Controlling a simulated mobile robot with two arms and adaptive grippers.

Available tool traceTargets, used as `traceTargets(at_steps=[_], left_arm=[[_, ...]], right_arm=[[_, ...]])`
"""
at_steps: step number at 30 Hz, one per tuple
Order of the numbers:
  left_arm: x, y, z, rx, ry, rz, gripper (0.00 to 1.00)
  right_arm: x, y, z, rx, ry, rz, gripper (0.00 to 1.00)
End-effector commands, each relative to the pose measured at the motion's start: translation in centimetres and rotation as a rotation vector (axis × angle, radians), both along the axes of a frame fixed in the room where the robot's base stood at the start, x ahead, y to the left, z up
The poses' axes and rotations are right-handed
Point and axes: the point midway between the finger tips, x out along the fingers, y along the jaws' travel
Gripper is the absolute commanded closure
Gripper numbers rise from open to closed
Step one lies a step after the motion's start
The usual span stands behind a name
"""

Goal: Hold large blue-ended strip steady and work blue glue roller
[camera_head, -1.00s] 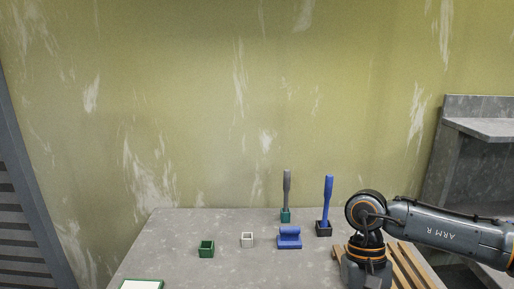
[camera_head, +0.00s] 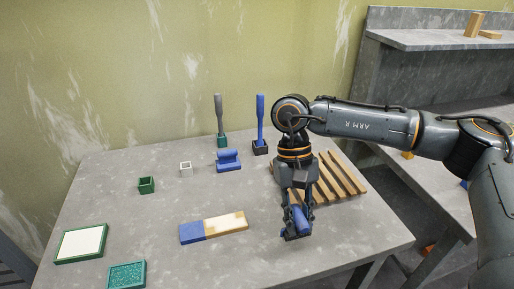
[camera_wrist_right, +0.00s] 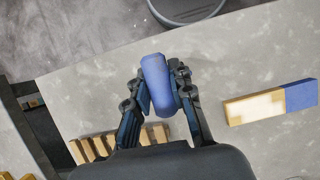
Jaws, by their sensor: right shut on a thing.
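The blue-ended strip (camera_head: 228,222) lies flat on the table, with its blue end to the left in the head view and a pale patch on its wooden part. It also shows at the right of the wrist view (camera_wrist_right: 262,106). My right gripper (camera_head: 298,232) is shut on a blue rounded piece (camera_wrist_right: 158,85), which looks like the glue roller. The fingers hide part of it. It is to the right of the strip, apart from it. My left gripper is not in view.
A wooden slatted rack (camera_head: 336,180) lies behind my right gripper. At the back stand a blue-handled tool (camera_head: 260,118) in a black holder, a grey-handled tool (camera_head: 218,115) in a green holder, and a blue block (camera_head: 228,162). A green-framed white pad (camera_head: 82,243) is front left.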

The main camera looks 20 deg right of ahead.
Motion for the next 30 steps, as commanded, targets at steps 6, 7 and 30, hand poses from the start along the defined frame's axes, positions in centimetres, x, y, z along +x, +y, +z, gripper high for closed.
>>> traceTargets(at_steps=[6, 7, 30], left_arm=[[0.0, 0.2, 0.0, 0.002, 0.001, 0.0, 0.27], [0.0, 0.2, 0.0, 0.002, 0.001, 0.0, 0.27], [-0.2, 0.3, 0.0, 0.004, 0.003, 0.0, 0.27]], right_arm=[[3.0, 3.2, 1.4, 0.005, 0.0, -0.165, 1.0], [3.6, 4.0, 1.8, 0.006, 0.002, -0.21, 1.0], [10.0, 15.4, 4.9, 0.006, 0.01, -0.784, 1.0]])
